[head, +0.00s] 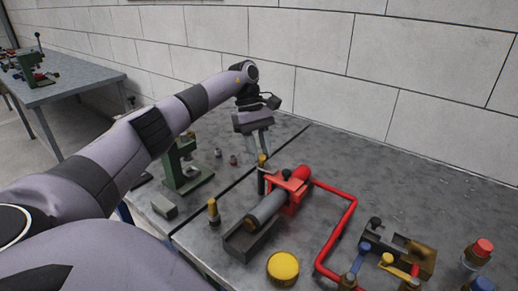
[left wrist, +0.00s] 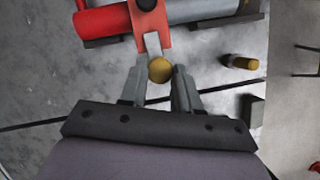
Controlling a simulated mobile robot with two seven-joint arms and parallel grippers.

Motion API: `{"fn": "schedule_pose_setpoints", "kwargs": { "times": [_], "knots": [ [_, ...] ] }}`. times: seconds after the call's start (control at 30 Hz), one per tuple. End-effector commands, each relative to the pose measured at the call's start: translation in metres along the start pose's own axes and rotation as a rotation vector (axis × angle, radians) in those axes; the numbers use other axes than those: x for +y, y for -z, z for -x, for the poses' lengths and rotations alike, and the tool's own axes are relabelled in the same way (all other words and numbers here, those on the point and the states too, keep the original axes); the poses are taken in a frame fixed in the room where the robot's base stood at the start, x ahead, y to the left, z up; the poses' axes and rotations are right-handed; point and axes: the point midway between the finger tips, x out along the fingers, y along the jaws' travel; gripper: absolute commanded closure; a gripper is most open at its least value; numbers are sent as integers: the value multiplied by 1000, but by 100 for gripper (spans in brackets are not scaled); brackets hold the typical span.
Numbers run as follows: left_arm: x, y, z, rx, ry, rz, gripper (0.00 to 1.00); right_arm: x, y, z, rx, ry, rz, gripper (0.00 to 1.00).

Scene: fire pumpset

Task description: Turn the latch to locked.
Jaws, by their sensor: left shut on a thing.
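My left gripper (head: 259,150) reaches down from above, just behind the red pump bracket (head: 290,184). Its two fingers are shut on a yellow-topped knob (head: 262,160) on a dark upright post. In the left wrist view the round yellow knob (left wrist: 160,70) sits between the fingertips, beside a light grey plate (left wrist: 153,44) at the edge of the red bracket. The knob looks like the latch handle; no lock marking is readable. The fingers hide its sides. My right gripper is in neither view.
A grey cylinder (head: 266,208) lies in a dark cradle beside the bracket. A red pipe (head: 343,226) runs right. A yellow-topped post (head: 213,210), a yellow cap (head: 283,267) and a green stand (head: 186,170) are nearby. A block wall (head: 330,90) stands behind.

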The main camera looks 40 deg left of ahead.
Motion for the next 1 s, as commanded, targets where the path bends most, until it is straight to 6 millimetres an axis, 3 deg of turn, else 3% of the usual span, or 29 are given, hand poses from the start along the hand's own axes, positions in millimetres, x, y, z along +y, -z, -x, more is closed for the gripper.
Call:
{"fn": "schedule_pose_setpoints", "kwargs": {
  "times": [0.67,0.7,0.73,1.0],
  "knots": [
    [1,0,1,1,20,-54,99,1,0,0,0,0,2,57],
    [1,0,1,1,20,-54,56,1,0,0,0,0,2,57],
    [1,0,1,1,20,-54,46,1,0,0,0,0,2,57],
    [1,0,0,1,21,-52,43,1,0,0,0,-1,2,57]
  ]
}}
